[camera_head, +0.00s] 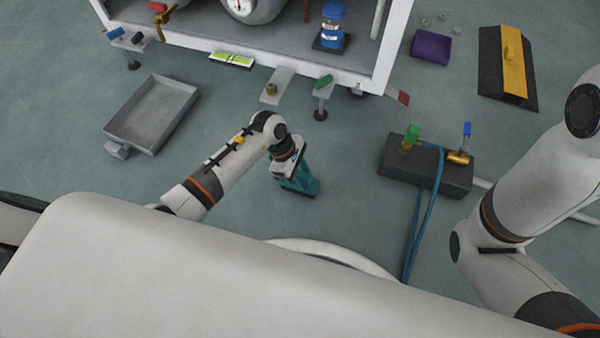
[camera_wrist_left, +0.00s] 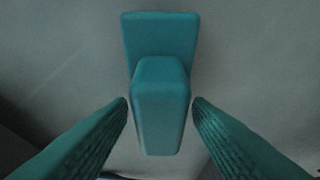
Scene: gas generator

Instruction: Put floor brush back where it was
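My left gripper (camera_head: 301,185) points down over the floor in the middle of the head view, far from that block. In the left wrist view its ribbed teal fingers (camera_wrist_left: 160,100) are spread apart. A smooth teal block with a wider plate behind it (camera_wrist_left: 160,38) shows between and beyond the fingertips, with narrow gaps either side; I cannot tell what it is. My right gripper is out of view.
A grey tray (camera_head: 117,149) lies to the left. A white-framed machine (camera_head: 395,40) stands at the back. A dark block with valves and blue hoses (camera_head: 430,180) sits to the right. A purple tray (camera_head: 431,47) lies near the yellow and black block.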

